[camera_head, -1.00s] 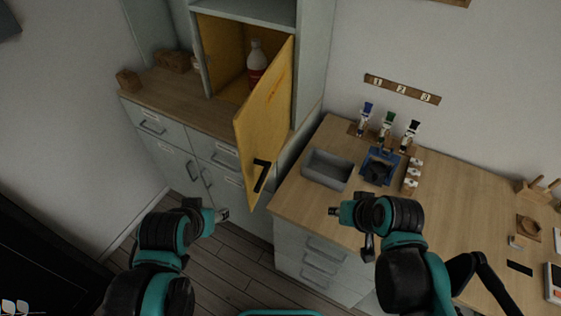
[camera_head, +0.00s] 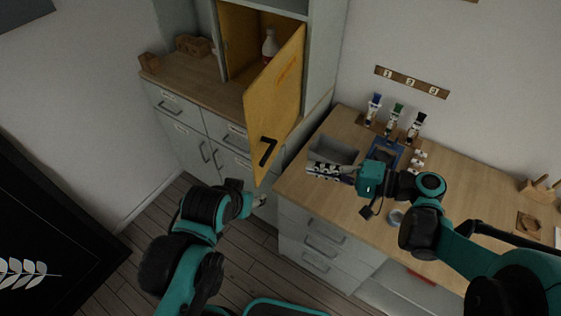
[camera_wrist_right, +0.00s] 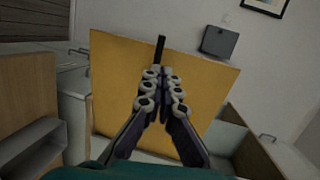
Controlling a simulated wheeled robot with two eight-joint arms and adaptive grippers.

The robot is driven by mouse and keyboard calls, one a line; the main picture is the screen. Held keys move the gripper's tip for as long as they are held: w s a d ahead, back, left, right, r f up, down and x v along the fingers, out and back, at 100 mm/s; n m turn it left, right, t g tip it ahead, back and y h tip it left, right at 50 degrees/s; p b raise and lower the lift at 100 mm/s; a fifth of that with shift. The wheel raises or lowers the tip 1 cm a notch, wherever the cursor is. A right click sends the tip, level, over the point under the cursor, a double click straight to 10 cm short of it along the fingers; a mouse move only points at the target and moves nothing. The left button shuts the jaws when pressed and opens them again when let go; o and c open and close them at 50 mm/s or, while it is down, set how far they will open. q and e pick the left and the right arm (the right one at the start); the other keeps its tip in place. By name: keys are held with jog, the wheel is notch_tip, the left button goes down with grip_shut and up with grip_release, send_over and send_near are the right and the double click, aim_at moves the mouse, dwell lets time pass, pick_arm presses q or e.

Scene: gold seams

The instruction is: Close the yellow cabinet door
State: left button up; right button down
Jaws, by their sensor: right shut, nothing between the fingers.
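The yellow cabinet door (camera_head: 275,105) stands open, swung out from the cabinet, with a black handle (camera_head: 268,151) near its lower end. The yellow interior (camera_head: 237,45) shows behind it, with a bottle (camera_head: 269,46) inside. My right gripper (camera_head: 312,169) is shut and empty, to the right of the door and over the front of the grey bin. In the right wrist view the door (camera_wrist_right: 200,90) fills the middle, beyond the shut right fingers (camera_wrist_right: 160,75); contact cannot be told. My left gripper (camera_head: 258,200) is low, below the door's bottom edge; its finger state is unclear.
The right worktop (camera_head: 460,185) holds a grey bin (camera_head: 335,149), a blue tray (camera_head: 384,150) and coloured-top dispensers (camera_head: 396,116). A wooden counter (camera_head: 195,85) with wooden blocks runs left of the cabinet. Floor is free at lower left.

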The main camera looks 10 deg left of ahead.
jog(key=b+x, duration=0.2)
jog(key=x, duration=0.8)
jog(key=shift+a, duration=0.2)
jog(key=shift+a, duration=0.1)
